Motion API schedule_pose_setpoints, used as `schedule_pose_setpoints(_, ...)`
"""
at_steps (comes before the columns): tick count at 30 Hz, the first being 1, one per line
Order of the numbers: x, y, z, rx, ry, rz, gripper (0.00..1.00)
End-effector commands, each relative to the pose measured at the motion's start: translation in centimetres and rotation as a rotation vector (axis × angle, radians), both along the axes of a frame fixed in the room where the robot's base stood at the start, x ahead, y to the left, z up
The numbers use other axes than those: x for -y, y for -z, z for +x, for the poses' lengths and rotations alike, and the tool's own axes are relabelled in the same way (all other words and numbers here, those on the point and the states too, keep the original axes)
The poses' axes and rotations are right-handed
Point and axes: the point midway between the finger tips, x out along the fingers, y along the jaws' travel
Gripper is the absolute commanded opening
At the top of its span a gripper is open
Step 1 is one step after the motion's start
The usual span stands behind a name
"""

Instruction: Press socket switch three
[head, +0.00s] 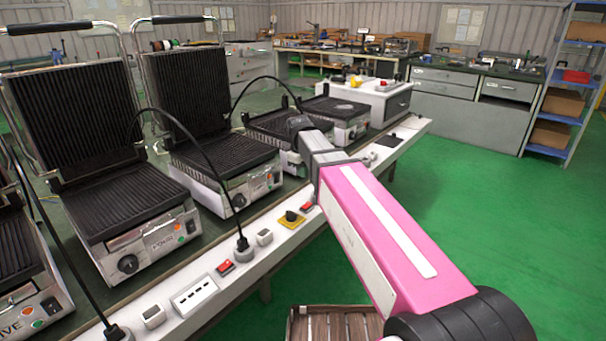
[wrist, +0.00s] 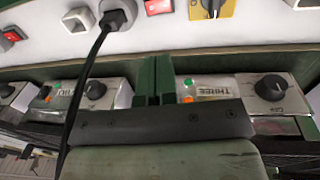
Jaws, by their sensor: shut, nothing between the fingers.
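My gripper shows in the head view (head: 300,124) above the white socket strip (head: 190,296), beside the grills. In the wrist view (wrist: 154,80) its two dark green fingers are together and empty, apart from the strip's switches. Beyond the fingertips are a red rocker switch (wrist: 158,6), a grey socket with a black plug (wrist: 113,18) and a white switch (wrist: 77,18). A grill front with an upside-down THREE label (wrist: 214,92) lies right of the fingers. I cannot tell which strip switch is number three.
In the head view, another red rocker (head: 225,267) and a yellow-based black knob (head: 291,218) sit on the strip. Black cables arch over it from plugs. Grills with raised lids (head: 185,85) stand behind. Green floor (head: 500,230) is clear at right.

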Motion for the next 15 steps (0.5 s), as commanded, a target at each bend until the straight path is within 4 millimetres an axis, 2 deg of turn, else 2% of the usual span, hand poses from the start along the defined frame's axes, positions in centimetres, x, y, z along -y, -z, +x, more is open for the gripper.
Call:
schedule_pose_setpoints(5,0.1,0.0,0.2,0.0,0.0,0.0,0.0)
schedule_pose_setpoints(9,0.8,0.0,1.5,0.0,-0.002,0.0,0.0)
schedule_pose_setpoints(15,0.8,0.0,1.4,0.001,-0.004,0.0,0.0)
